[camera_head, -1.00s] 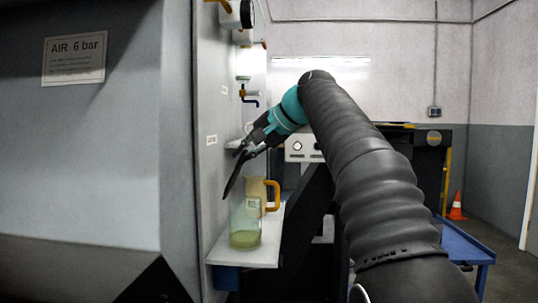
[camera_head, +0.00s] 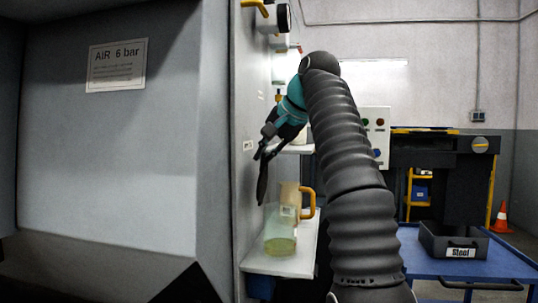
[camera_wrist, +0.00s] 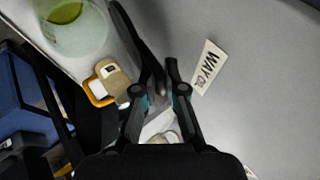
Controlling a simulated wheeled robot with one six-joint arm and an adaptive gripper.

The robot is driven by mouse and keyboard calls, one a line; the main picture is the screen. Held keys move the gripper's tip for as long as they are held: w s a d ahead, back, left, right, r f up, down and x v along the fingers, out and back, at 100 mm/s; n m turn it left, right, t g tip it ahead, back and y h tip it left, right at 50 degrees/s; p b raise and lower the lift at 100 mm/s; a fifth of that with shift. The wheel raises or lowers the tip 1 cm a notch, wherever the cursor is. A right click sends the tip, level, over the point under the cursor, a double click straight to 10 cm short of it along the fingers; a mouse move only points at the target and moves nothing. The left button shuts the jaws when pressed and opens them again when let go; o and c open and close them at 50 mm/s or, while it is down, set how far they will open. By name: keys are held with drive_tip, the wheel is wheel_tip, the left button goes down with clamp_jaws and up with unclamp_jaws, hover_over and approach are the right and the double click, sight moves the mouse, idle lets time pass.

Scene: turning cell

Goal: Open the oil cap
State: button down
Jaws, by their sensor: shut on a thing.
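My gripper (camera_head: 268,152) is in front of the machine's side wall, above the lower shelf. In the wrist view its fingers (camera_wrist: 163,85) are closed on a long dark, flat thing (camera_wrist: 140,40). In the head view this dark thing (camera_head: 262,183) hangs down from the fingertips. I cannot tell what it is. A label reading "WAY OIL" (camera_wrist: 208,66) is on the grey surface right of the fingers. A pale round shape (camera_wrist: 165,137) is partly hidden behind the gripper. I cannot make out the oil cap for certain in either view.
A clear vessel of yellow-green liquid (camera_head: 281,236) and a beige jug with a yellow handle (camera_head: 290,196) stand on the lower white shelf (camera_head: 300,264). A small upper shelf (camera_head: 297,149) is close behind the gripper. A blue cart (camera_head: 420,258) carries a dark bin (camera_head: 453,241).

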drive_tip(key=shift+a+f, duration=0.2)
drive_tip(key=shift+a, duration=0.1)
drive_tip(key=c, duration=1.2)
unclamp_jaws()
drive_tip(key=shift+c, duration=0.2)
drive_tip(key=shift+d+r, duration=0.1)
drive_tip(key=shift+r, duration=0.05)
